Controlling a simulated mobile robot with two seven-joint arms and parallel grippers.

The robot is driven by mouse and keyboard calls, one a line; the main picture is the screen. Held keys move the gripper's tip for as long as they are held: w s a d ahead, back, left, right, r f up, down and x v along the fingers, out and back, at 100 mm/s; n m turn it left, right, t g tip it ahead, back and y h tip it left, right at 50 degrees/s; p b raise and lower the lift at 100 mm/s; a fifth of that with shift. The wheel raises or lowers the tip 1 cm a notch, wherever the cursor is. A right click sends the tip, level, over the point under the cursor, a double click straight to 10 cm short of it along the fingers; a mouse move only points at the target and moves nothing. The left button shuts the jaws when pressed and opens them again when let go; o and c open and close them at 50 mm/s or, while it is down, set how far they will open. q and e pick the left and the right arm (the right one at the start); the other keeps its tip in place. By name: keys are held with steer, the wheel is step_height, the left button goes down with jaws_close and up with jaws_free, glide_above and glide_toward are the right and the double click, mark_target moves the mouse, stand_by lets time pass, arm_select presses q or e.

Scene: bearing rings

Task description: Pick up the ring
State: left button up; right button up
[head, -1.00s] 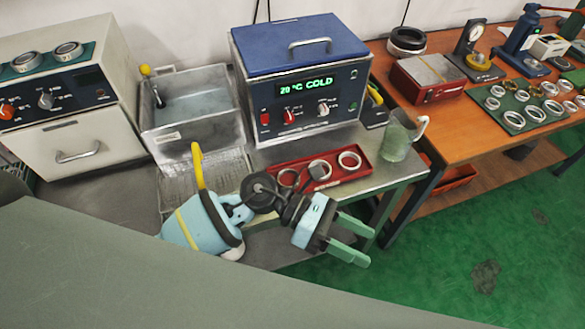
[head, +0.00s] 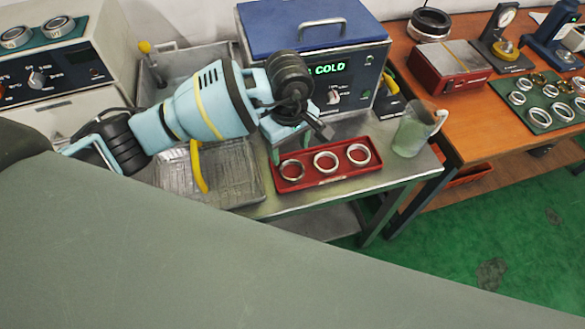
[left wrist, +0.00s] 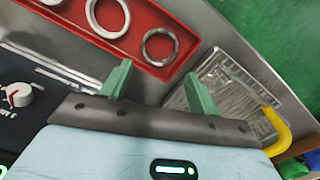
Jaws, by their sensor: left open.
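A red tray (head: 340,179) on the metal bench holds three silver rings in a row: a left ring (head: 291,179), a middle ring (head: 326,172) and a right ring (head: 360,164). My left gripper (head: 300,145) is open and empty above the tray's back left side, near the left ring. In the left wrist view its two green fingers (left wrist: 158,88) stand apart, with the end ring (left wrist: 143,45) just beyond them and another ring (left wrist: 108,36) farther along the tray. No ring is between the fingers. My right gripper is not in view.
The blue-lidded box (head: 310,30) stands close behind the tray, partly hidden by my arm. A glass jug (head: 410,135) stands right of the tray. A metal basin with a drain tray (head: 230,180) and yellow hose (head: 197,170) lies left.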

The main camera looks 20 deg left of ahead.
mark_target(293, 169)
arm_select(q)
steer(key=shift+s+d+f, duration=0.1)
steer(key=shift+d+f, duration=0.1)
steer(key=shift+f, duration=1.55)
steer(key=shift+s+d+f, duration=0.1)
steer(key=shift+d+f, duration=0.05)
steer(key=shift+f, duration=1.55)
steer(key=c, duration=0.6)
steer(key=shift+r, duration=5.05)
